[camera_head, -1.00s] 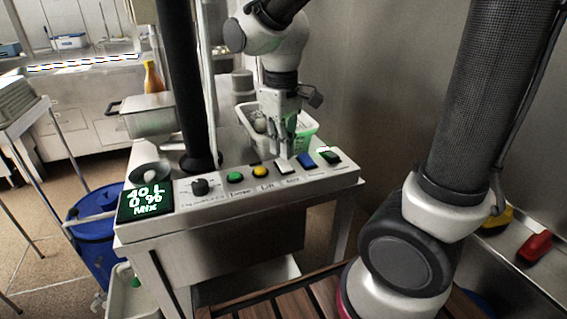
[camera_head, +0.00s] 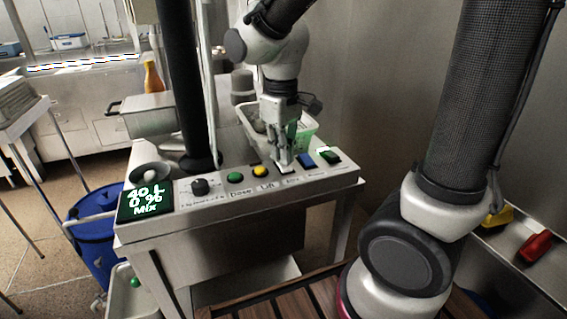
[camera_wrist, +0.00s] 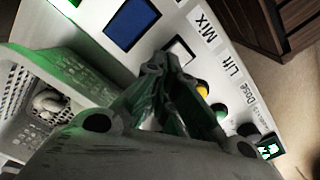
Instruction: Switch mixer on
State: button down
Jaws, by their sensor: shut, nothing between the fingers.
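A steel control panel (camera_head: 220,205) carries a row of buttons. The white button (camera_wrist: 181,50) labelled MIX lies between the yellow button (camera_head: 260,171) and the blue button (camera_head: 306,160). My gripper (camera_head: 283,167) is shut and empty, pointing down at the white button and largely covering it in the head view. In the wrist view the fingertips (camera_wrist: 165,62) are right beside the white button; I cannot tell whether they touch it. The lit display (camera_head: 146,202) reads 40 L, 0 %, and a word like Mix.
A green button (camera_head: 235,177) and a black knob (camera_head: 200,187) are on the panel's left. Another green button (camera_head: 329,156) is at the right end. A perforated white basket (camera_head: 307,127) stands behind the buttons. A black column (camera_head: 183,80) rises behind the panel.

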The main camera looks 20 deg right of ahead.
jog(key=shift+r, duration=3.45)
jog(key=shift+f, duration=0.2)
jog(key=shift+s+d+f, duration=0.4)
jog(key=shift+s+f, duration=0.05)
jog(key=shift+s, duration=0.15)
jog(key=s+d+r+m+t, duration=0.3)
jog(key=s+d+m, duration=0.3)
jog(key=s+d, duration=0.4)
jog(key=d+t, duration=0.1)
jog(key=d, duration=0.3)
jog(key=shift+s+r, duration=0.15)
